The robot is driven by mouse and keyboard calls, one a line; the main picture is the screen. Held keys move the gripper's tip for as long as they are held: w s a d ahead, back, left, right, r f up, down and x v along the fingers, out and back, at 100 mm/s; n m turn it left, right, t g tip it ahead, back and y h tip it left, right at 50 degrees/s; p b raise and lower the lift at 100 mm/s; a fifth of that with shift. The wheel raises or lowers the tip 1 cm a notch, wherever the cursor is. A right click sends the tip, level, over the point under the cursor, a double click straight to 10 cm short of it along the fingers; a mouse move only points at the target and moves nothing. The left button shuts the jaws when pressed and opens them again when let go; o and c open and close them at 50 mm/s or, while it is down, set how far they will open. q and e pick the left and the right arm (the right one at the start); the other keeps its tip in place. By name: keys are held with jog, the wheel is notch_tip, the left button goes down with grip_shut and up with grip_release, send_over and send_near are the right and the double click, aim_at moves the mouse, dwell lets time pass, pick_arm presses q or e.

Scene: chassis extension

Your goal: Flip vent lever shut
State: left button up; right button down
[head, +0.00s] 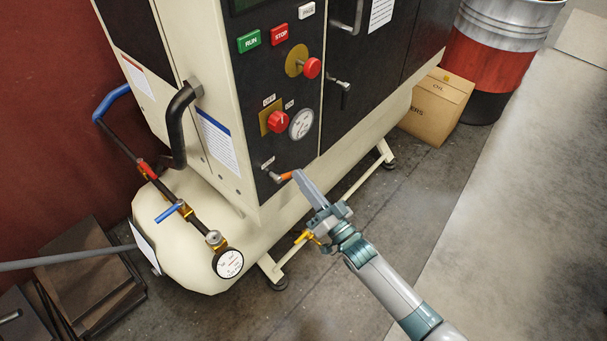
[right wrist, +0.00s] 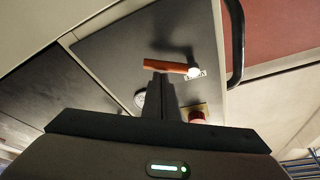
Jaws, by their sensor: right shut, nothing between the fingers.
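The vent lever (head: 284,177) is a small lever with an orange handle on the lower part of the compressor's dark front panel, under a small white label (head: 267,163). Its handle points to the right from its pivot. In the right wrist view the orange lever (right wrist: 165,66) lies roughly crosswise just past my fingertips, with its bright pivot at its right end. My left gripper is not in view.
Above the lever are a red knob (head: 278,122), a dial gauge (head: 301,124) and another red knob (head: 312,68). A black bent pipe (head: 178,120) stands out at left. A cardboard box (head: 437,106) and a drum (head: 494,62) stand at right. The floor at lower right is clear.

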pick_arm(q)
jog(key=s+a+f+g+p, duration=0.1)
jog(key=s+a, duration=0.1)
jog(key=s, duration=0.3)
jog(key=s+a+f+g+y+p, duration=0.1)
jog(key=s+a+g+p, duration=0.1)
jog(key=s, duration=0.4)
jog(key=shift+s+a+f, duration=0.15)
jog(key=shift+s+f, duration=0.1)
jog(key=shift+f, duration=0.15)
pick_arm(e)
jog(key=f+m+h, duration=0.1)
jog(key=m, duration=0.2)
jog(key=s+a+f+m+h, duration=0.1)
jog(key=m, duration=0.3)
jog(key=a+m+h, duration=0.1)
jog(key=m, duration=0.2)
jog(key=shift+s+f+m+g+h, duration=0.3)
jog(key=shift+s+f+h, duration=0.1)
jog(key=shift+d, duration=0.1)
